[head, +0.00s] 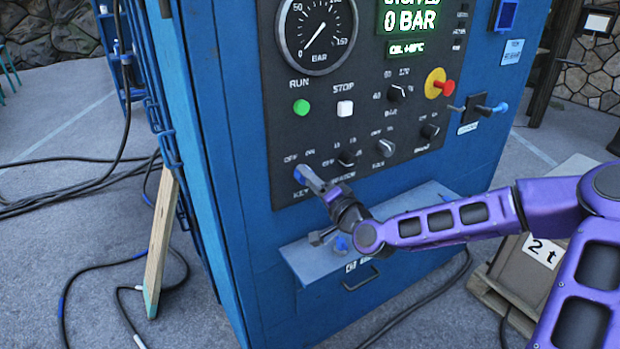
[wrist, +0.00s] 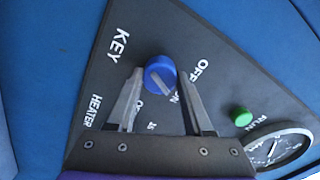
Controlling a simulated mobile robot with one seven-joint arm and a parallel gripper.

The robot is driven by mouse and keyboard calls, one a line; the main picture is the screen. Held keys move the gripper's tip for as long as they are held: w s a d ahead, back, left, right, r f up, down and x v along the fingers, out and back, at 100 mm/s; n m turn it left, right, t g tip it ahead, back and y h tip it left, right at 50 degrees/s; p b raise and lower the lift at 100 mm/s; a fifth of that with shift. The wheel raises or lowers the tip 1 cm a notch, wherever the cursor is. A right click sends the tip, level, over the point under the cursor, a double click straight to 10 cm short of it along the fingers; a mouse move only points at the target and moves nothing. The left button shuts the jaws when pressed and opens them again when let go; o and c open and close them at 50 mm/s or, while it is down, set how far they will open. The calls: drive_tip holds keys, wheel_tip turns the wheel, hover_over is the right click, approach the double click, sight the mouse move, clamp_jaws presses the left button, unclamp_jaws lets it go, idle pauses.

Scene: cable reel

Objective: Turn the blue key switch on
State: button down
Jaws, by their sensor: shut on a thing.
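The blue key switch (wrist: 160,73) is a round blue knob with a pale line across its face, on the dark panel at its lower left corner in the head view (head: 298,174). My gripper (wrist: 161,78) has one finger on each side of the knob and is shut on it. In the head view my gripper (head: 307,179) reaches the knob from the lower right and covers part of it. The KEY and OFF labels show in the wrist view; the ON label is partly hidden by a finger. Which label the line points at is hard to tell.
Above the switch are a green RUN button (head: 301,107), a white STOP button (head: 345,108) and a pressure gauge (head: 318,35). Several black knobs, such as one (head: 347,157), sit to the right. A blue shelf (head: 305,262) juts out below my gripper.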

drive_tip(key=shift+m, duration=0.5)
drive_tip(key=shift+c, duration=1.5)
unclamp_jaws()
